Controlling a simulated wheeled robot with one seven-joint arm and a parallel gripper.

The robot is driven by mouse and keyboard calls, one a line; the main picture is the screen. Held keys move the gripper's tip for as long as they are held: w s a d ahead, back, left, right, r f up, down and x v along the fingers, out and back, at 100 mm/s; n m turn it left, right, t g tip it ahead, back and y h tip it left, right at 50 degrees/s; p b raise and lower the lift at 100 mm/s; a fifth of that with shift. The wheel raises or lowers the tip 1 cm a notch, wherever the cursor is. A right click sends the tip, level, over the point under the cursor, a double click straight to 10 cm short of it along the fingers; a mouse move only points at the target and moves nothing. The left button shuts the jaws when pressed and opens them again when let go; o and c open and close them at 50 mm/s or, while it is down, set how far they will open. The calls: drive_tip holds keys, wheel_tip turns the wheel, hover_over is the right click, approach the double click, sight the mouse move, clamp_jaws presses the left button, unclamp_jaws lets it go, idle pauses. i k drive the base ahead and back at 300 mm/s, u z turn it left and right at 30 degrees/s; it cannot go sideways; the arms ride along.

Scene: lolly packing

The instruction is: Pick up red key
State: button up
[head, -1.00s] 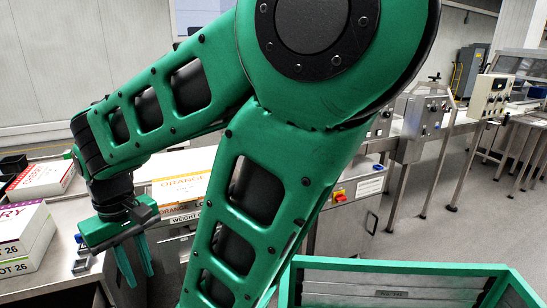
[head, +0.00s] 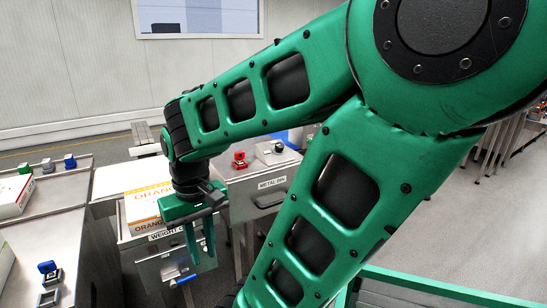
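A small red piece (head: 240,159), which looks like the red key, sits on top of the metal cabinet marked "METAL BIN" (head: 240,190), near its left side. Its fine shape is too small to tell. My gripper (head: 203,254) points down, in front of and to the left of the cabinet. Its two green fingers are apart with nothing between them. The gripper hangs lower in the picture than the red piece and is clear of it.
A grey-and-black piece (head: 278,147) sits right of the red one. A white-and-orange box (head: 150,208) stands left of my gripper. Blue (head: 70,161), grey (head: 47,165) and green (head: 25,168) pieces stand on the left counter (head: 55,215). Another blue piece (head: 48,267) is nearer.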

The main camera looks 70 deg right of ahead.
sight(238, 155)
drive_tip(key=z, duration=2.85)
drive_tip(key=k, duration=1.05)
drive_tip(key=u, duration=0.9)
drive_tip(key=i, duration=1)
drive_tip(key=u, duration=0.05)
